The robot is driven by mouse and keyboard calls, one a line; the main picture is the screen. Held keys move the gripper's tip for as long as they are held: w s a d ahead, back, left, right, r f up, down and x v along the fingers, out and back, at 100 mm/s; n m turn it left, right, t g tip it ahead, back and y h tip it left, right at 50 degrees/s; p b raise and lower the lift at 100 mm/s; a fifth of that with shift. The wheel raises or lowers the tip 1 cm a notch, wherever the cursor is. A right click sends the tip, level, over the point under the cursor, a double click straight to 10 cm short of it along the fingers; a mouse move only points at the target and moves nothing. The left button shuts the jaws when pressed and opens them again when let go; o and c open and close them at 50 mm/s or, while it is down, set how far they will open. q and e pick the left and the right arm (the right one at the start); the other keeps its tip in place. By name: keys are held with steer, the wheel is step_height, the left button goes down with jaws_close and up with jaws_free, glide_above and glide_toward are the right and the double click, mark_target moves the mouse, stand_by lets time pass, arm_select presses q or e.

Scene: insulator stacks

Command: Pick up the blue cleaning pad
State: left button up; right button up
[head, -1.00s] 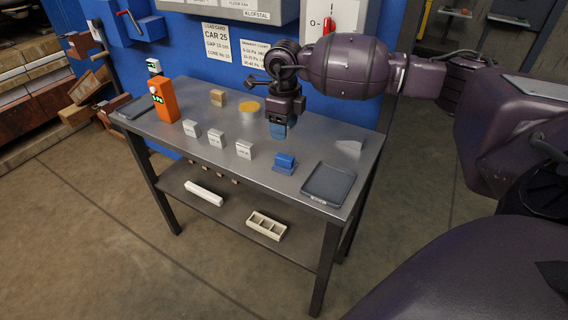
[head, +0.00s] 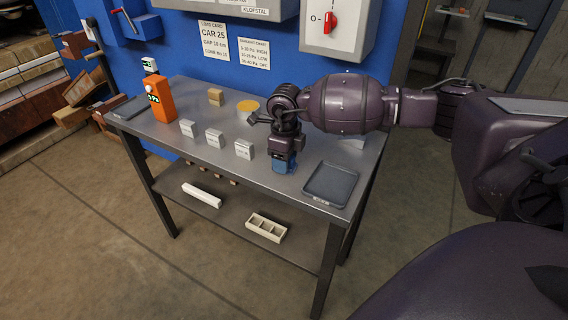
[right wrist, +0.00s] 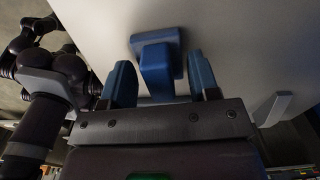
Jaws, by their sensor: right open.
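The blue cleaning pad (right wrist: 155,40) stands on the metal table; in the right wrist view its narrower raised block points toward my gripper. In the head view the pad (head: 284,170) is mostly hidden by my right gripper (head: 283,162), which is right above it with fingers down. In the right wrist view my right gripper (right wrist: 160,80) is open, one blue fingertip on each side of the pad's raised block, with a visible gap on both sides. My left gripper is not in view.
Three white blocks (head: 215,138) stand in a row left of the pad. A dark tray (head: 329,184) lies close to its right. Behind are a yellow disc (head: 247,105) and a tan block (head: 215,96). An orange device (head: 159,101) stands at the left.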

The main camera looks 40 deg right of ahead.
steer(key=shift+r, duration=0.15)
steer(key=shift+c, duration=0.3)
jaws_close()
steer(key=shift+r, duration=0.1)
step_height(320, 180, up, 20)
steer(key=p, duration=0.2)
steer(key=shift+p, duration=0.4)
